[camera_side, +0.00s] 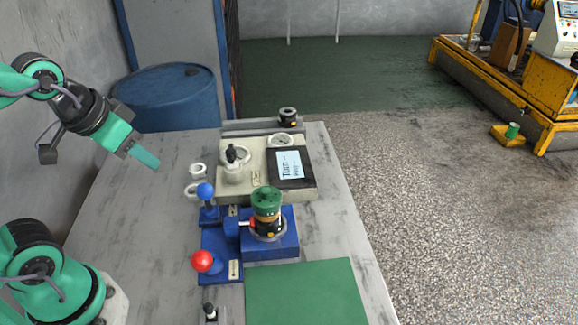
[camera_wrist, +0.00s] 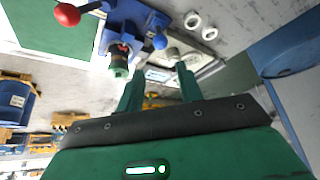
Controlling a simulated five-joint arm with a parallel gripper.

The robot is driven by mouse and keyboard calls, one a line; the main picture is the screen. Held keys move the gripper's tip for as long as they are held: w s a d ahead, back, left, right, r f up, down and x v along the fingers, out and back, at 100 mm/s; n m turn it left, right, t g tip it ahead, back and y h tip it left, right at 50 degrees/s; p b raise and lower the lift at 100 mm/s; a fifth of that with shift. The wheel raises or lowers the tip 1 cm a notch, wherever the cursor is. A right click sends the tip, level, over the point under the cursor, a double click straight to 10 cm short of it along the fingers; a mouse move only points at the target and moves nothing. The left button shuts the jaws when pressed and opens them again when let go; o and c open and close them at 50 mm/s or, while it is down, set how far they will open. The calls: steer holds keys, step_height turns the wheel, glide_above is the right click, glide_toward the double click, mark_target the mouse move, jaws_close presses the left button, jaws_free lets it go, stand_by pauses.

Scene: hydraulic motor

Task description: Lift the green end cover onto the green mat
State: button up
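The green end cover (camera_side: 267,197) sits on top of the motor (camera_side: 268,226), which stands upright in the blue fixture (camera_side: 285,247). The cover also shows in the wrist view (camera_wrist: 118,72), left of my fingers. The green mat (camera_side: 305,292) lies flat and bare at the front of the table. Part of the mat shows at the top left of the wrist view (camera_wrist: 45,25). My gripper (camera_side: 145,157) is raised at the table's left side, well apart from the cover. In the wrist view its two green fingers (camera_wrist: 160,85) are spread with nothing between them.
Blue levers with a red ball (camera_side: 202,261) and a blue ball (camera_side: 205,190) stand left of the motor. Behind it is a light fixture plate (camera_side: 240,182) with a black sign board. White rings (camera_side: 196,169) lie on the table. The left tabletop is mostly clear.

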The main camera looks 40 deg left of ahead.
steer(key=o, duration=1)
steer(key=shift+c, duration=0.2)
steer(key=shift+w+r, duration=0.1)
steer(key=shift+w, duration=0.05)
steer(key=n+g, duration=0.5)
steer(key=n, duration=0.7)
glide_above(268, 190)
steer(key=f, duration=0.4)
steer(key=shift+s+a+f, duration=0.2)
steer(key=shift+s+f, duration=0.05)
steer(key=shift+w+d+f+g, duration=0.2)
steer(key=shift+d+g, duration=0.05)
steer(key=shift+g, duration=0.05)
steer(key=shift+f, duration=1.3)
steer(key=shift+f, duration=0.1)
